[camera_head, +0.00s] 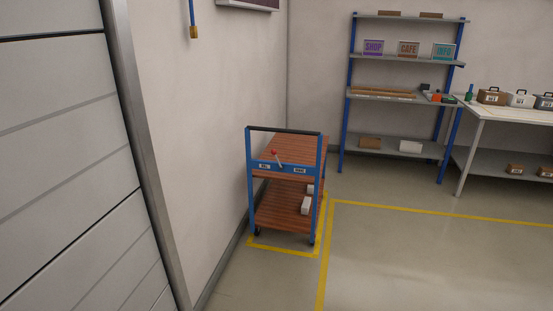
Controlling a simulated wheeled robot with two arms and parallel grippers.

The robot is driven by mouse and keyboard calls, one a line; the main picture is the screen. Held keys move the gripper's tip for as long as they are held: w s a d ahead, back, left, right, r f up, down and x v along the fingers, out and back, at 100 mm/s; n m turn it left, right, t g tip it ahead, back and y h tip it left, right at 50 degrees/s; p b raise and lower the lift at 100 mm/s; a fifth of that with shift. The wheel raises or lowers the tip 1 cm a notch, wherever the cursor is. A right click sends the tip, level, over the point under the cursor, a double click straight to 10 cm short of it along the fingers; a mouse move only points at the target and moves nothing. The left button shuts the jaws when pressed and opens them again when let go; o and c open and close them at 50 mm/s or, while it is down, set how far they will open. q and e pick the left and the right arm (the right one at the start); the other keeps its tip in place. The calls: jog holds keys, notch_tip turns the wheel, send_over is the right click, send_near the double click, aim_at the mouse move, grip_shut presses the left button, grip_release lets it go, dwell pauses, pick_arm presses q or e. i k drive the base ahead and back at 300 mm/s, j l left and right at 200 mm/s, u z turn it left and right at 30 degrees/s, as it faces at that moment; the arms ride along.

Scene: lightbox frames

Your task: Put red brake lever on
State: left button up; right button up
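The red brake lever (275,155) is a small round red knob on a short grey stem. It sits on the blue front panel of a cart (284,170), between two small white labels, the left one (264,166) and the right one (300,171). The stem leans up and to the left from its base. The label text is too small to read surely. The cart has a blue frame, a dark handle bar and two reddish wooden decks. It stands by the wall, some way ahead. Neither of my grippers shows in the head view.
Yellow floor lines (323,270) border the cart. A grey panelled door (70,180) fills the left. A blue shelf rack (400,100) with signs and a white workbench (510,112) with boxes stand at the back right. The floor (430,255) right of the cart is clear.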

aim_at(274, 151)
jog(key=i, duration=1.05)
jog(key=i+l+u, duration=0.1)
jog(key=i, duration=0.9)
jog(key=i+l, duration=0.1)
jog(key=i, duration=0.95)
